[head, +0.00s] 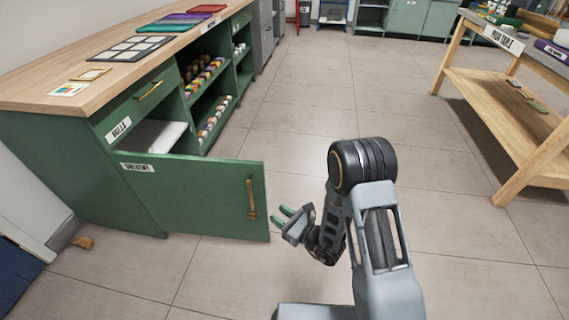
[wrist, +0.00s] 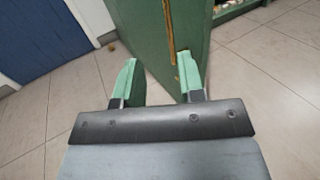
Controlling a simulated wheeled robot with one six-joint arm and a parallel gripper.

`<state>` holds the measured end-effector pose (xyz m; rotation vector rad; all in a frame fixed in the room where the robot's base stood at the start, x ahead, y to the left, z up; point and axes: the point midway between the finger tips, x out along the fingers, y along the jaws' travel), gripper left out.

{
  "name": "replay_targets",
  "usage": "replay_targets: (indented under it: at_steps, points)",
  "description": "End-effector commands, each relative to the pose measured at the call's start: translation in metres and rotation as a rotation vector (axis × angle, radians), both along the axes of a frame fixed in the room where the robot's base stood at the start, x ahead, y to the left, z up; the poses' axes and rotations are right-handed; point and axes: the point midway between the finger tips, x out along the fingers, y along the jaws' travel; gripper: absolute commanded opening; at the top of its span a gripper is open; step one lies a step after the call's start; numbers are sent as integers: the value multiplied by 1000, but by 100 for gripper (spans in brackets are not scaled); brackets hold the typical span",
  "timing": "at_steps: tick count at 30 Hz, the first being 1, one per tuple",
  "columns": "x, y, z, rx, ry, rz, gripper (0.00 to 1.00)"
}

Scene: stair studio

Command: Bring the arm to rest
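My arm is bent, and my gripper (head: 283,217) hangs low over the floor just right of an open green cabinet door (head: 200,192). In the wrist view the two green fingertips (wrist: 158,78) stand wide apart with nothing between them. The door (wrist: 150,28) and its long brass handle (wrist: 169,35) show beyond the fingers. In the head view the brass handle (head: 251,198) is left of the fingertips, with a small gap that looks clear. I cannot tell for sure whether a finger touches the door.
The green cabinet (head: 50,165) with a wooden top (head: 30,88) stands at left, its shelves holding several spools (head: 205,78). A wooden table (head: 480,95) stands at right. Tiled floor (head: 320,90) between them is clear. A small brown piece (head: 83,242) lies on the floor at left.

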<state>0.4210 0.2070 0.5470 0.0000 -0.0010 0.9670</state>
Motion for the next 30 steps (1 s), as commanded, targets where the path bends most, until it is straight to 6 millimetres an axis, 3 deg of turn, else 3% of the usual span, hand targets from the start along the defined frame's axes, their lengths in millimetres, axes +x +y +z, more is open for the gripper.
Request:
replay_targets:
  at_steps: [5,8,11,15,17,20,24,30]
  points:
    - [0,1,7,0,-7,14,36]
    - [-4,7,37,-5,-38,81,36]
    - [-17,16,94,-33,-105,228,36]
    - [-56,20,193,-168,-271,536,36]
    - [-75,14,227,-265,-355,671,36]
    - [-104,-7,275,-465,-499,870,36]
    - [-127,-52,329,-817,-695,1095,36]
    - [-130,-128,397,-1348,-902,1287,36]
